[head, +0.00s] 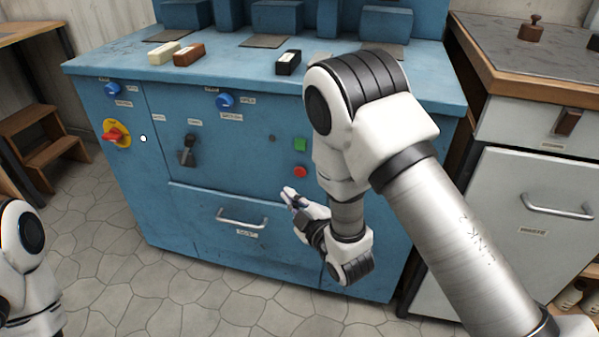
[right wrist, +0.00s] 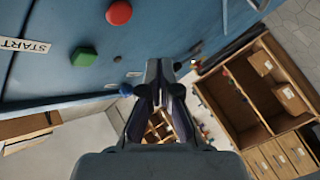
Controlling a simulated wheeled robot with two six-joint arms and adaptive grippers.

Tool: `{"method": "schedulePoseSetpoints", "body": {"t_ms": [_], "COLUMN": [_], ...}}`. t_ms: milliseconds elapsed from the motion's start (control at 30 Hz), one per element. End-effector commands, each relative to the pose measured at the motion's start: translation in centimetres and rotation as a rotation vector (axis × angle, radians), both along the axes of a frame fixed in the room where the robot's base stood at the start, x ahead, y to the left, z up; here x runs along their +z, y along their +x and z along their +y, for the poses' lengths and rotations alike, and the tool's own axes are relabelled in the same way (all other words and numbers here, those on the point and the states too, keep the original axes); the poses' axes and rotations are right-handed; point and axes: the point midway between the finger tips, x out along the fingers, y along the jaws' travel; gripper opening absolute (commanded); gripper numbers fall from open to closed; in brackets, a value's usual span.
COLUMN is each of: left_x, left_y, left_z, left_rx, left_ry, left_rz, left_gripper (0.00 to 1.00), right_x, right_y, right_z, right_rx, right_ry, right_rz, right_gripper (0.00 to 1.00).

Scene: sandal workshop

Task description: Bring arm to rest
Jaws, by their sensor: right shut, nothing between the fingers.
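My right arm (head: 455,235) reaches in from the lower right of the head view, bent at a white and black elbow. My right gripper (head: 289,193) hangs in front of the blue machine (head: 200,205), to the right of the drawer handle and below the red button. It is shut and empty. In the right wrist view, the fingers (right wrist: 166,70) lie close together with nothing between them. A white part of my left arm (head: 25,265) shows at the left edge of the head view; its gripper is out of view.
The machine's front carries a green button (head: 299,144), a red button (head: 300,171), a black lever (head: 187,150) and a red-yellow switch (head: 117,133). Several small blocks lie on its top. A grey cabinet (head: 525,230) stands at right. The tiled floor (head: 210,308) in front is clear.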

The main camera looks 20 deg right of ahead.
Motion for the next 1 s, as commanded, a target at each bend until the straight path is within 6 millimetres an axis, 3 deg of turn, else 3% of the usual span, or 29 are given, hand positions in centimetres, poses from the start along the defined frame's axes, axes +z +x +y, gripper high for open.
{"method": "schedulePoseSetpoints", "body": {"t_ms": [700, 767, 867, 1000], "left_x": [0.0, 0.0, 0.0, 0.0], "left_y": [0.0, 0.0, 0.0, 0.0], "left_z": [0.0, 0.0, 0.0, 0.0], "left_rx": [0.0, 0.0, 0.0, 0.0], "left_ry": [0.0, 0.0, 0.0, 0.0], "left_rz": [0.0, 0.0, 0.0, 0.0], "left_gripper": [0.4, 0.4, 0.4, 0.4], "right_x": [-0.7, -2.3, -7.3, -16.7], "right_y": [-0.2, -0.7, -3.1, -9.8], "right_z": [-0.1, -0.5, -2.3, -5.3], "right_rx": [-0.002, -0.012, -0.055, -0.168], "right_ry": [0.0, 0.006, 0.021, 0.093], "right_rz": [0.012, 0.045, 0.164, 0.521], "right_gripper": [0.0, 0.0, 0.0, 0.0]}}
